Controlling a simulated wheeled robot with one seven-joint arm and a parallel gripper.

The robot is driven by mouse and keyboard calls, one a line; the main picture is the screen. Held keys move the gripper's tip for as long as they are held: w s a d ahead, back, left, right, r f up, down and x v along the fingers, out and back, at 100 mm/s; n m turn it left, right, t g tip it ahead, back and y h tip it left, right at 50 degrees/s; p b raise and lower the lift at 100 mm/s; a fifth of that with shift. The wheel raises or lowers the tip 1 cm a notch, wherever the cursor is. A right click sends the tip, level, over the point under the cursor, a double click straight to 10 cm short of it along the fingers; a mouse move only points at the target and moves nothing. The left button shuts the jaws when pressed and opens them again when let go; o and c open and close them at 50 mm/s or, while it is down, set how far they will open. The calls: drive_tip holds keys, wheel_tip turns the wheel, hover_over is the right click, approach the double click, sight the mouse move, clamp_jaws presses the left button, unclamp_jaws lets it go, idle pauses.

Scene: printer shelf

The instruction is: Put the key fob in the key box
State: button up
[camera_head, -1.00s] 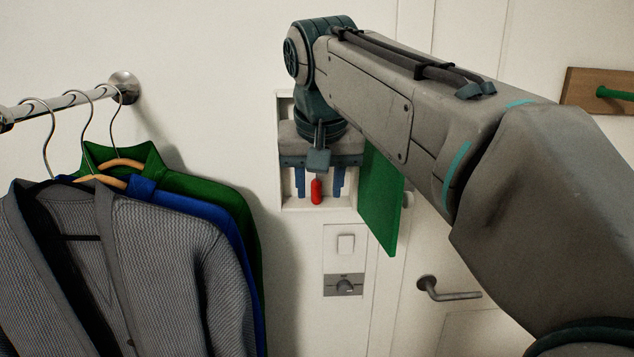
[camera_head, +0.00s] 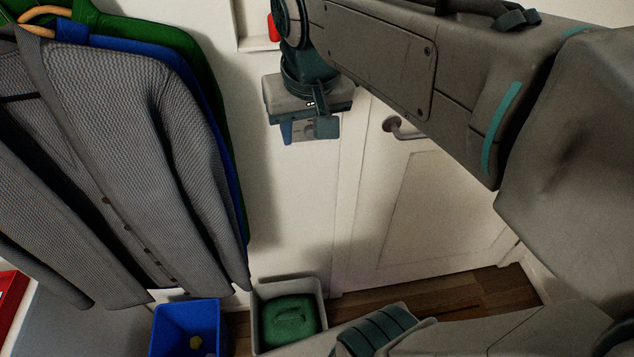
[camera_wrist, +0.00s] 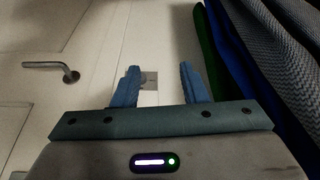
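The red key fob (camera_head: 273,27) shows at the top of the head view, inside the lower part of the white key box (camera_head: 254,43). Most of the box is out of frame or behind my arm, and its green door is not in view now. My gripper (camera_head: 304,131) is below the box, in front of the wall. In the wrist view my gripper (camera_wrist: 158,84) has its two blue fingers apart with nothing held between them. A small metal plate (camera_wrist: 149,80) on the wall shows behind the fingers.
Coats, with a grey cardigan (camera_head: 110,170) in front, hang at the left, close to the wall. A white door with a metal handle (camera_head: 402,128) is at the right. A blue bin (camera_head: 185,328) and a bin with green contents (camera_head: 290,322) stand below.

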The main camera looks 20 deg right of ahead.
drive_tip(key=s+f, duration=0.7)
drive_tip(key=f, duration=0.5)
drive_tip(key=shift+d+f+n+g, duration=0.15)
drive_tip(key=shift+d+n+g, duration=0.15)
drive_tip(key=shift+d, duration=0.15)
drive_tip(key=shift+s, duration=0.1)
drive_tip(key=shift+s+a, duration=0.1)
